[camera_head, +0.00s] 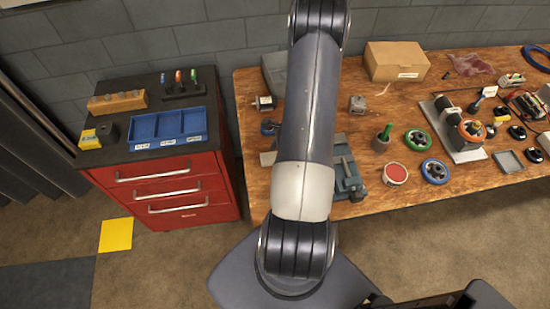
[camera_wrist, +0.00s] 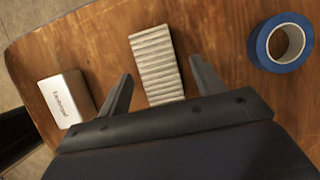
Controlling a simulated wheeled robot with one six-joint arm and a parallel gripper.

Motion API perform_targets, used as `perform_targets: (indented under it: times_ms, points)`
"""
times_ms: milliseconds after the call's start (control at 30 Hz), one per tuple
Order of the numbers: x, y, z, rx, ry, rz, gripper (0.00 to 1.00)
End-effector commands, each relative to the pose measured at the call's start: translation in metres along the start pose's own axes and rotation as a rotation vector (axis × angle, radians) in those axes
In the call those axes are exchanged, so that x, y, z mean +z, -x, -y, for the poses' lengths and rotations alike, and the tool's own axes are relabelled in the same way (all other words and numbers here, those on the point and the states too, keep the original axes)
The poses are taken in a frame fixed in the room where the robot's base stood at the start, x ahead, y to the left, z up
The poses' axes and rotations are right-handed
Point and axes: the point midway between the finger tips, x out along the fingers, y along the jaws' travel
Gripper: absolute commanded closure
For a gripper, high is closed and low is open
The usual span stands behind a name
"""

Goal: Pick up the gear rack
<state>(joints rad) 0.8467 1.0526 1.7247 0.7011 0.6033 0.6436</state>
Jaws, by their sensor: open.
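The gear rack (camera_wrist: 157,62), a light grey bar with ridges across it, lies on a wooden surface (camera_wrist: 95,45) in the upper middle of the wrist view. My gripper (camera_wrist: 160,68) is open and empty. In that view its two dark fingers appear on either side of the rack's lower part, with gaps between. How high the fingers are above the wood is hard to tell. In the head view my arm crosses the middle of the picture, and I cannot make out the gripper or the rack there.
In the wrist view a white box (camera_wrist: 67,98) lies left of the fingers and a blue tape roll (camera_wrist: 261,45) lies right. The wood's edge curves at the left. In the head view a workbench (camera_head: 385,125) holds many parts; a red drawer cabinet (camera_head: 215,197) stands left.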

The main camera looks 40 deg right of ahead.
Motion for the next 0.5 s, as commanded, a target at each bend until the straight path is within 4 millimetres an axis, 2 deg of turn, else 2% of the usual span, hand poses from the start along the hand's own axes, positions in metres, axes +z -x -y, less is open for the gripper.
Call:
perform_targets:
  times_ms: [500]
  points:
    - [-0.0008,-0.0021,-0.0001,0.0,0.0,0.0,0.36]
